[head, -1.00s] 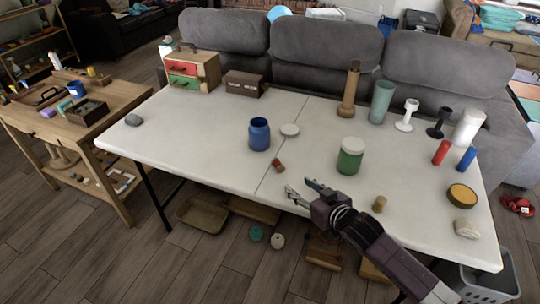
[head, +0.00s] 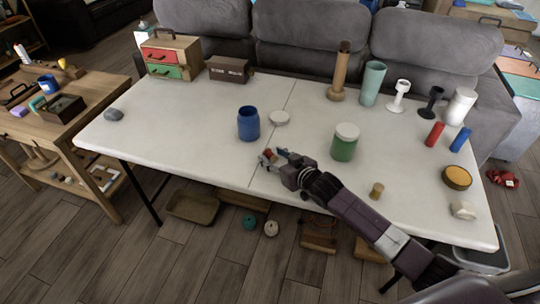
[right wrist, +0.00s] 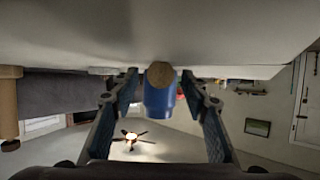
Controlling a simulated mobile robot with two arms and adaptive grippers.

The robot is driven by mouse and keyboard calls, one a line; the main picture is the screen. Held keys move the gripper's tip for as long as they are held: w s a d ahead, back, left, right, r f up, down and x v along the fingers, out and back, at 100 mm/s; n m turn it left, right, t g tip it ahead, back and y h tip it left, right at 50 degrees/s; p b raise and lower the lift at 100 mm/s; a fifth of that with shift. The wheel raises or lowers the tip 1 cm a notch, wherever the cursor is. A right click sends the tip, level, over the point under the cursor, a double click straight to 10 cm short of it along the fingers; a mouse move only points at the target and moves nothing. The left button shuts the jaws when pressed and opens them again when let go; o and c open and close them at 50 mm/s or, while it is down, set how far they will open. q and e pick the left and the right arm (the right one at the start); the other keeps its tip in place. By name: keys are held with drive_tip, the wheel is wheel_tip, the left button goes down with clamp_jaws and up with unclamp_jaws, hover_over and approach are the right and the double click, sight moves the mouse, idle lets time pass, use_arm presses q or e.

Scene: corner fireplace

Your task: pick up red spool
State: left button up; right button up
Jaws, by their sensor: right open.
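The small red spool (head: 270,154) with a wooden end lies on the white table (head: 190,130), near its front edge. My right gripper (head: 268,158) reaches it from the right, low over the table, with its fingers around the spool. In the right wrist view, which is upside down, the open fingers (right wrist: 160,92) stand apart on both sides. The spool's round tan end (right wrist: 161,75) shows between them, with the blue jar (right wrist: 158,101) behind. I cannot tell whether a finger touches the spool. My left gripper is out of view.
A green jar (head: 344,142) stands to the right, and a cork (head: 376,190) sits near my right forearm. The table's left part is mostly clear.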

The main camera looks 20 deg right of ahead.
sight(273, 155)
drive_tip(key=shift+w+f, duration=0.1)
drive_tip(key=shift+w, duration=0.15)
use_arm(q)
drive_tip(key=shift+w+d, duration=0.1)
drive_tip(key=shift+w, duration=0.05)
use_arm(e)
drive_tip(key=c, duration=0.9)
drive_tip(key=shift+c, duration=0.2)
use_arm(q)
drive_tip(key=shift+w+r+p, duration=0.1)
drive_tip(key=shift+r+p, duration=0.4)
use_arm(e)
wheel_tip(273, 155, up, 20)
